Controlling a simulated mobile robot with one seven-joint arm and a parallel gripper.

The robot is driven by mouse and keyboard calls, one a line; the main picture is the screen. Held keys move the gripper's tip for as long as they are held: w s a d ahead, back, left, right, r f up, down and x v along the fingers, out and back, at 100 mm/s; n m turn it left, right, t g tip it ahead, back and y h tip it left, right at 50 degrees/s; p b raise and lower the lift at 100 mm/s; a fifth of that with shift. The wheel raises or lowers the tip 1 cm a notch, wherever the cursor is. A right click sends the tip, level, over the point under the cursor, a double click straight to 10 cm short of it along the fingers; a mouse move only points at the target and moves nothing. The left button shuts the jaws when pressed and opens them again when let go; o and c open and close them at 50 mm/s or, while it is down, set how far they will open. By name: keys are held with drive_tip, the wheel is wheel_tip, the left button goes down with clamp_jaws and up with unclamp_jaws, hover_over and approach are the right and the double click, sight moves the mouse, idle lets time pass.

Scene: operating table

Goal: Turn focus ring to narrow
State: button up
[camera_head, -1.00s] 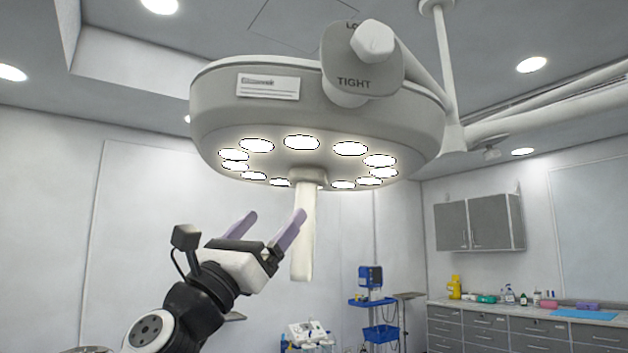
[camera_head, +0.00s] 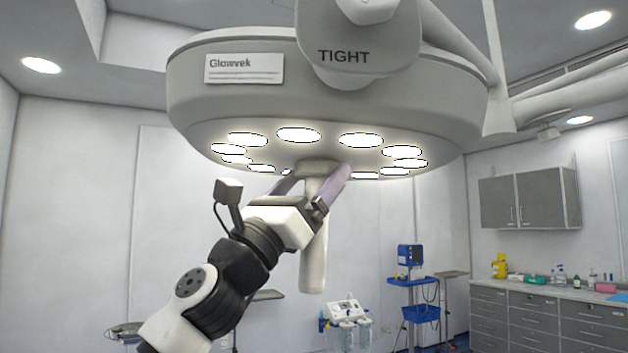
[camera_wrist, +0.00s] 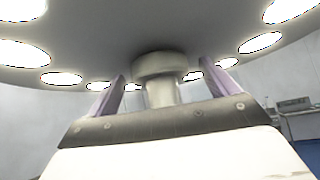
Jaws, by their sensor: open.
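The surgical lamp (camera_head: 330,100) hangs overhead, with several lit bulbs around its underside. The focus ring (camera_head: 318,167) is the pale collar at the centre of the underside, above the white handle (camera_head: 314,250). My gripper (camera_head: 312,178) is open just below the lamp, its purple fingers pointing up, seen against the handle's top. In the wrist view the collar (camera_wrist: 160,66) stands between and beyond the two finger tips of my gripper (camera_wrist: 118,88), and the handle's neck is below it. I cannot tell whether the fingers touch it. No focus markings are readable.
A knob plate marked "TIGHT" (camera_head: 345,57) sits on the lamp's near side, with the lamp arm (camera_head: 560,95) leading right. A blue cart (camera_head: 413,282), cabinets (camera_head: 530,197) and a counter (camera_head: 540,288) stand well behind.

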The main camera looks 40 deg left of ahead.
drive_tip(key=c, duration=1)
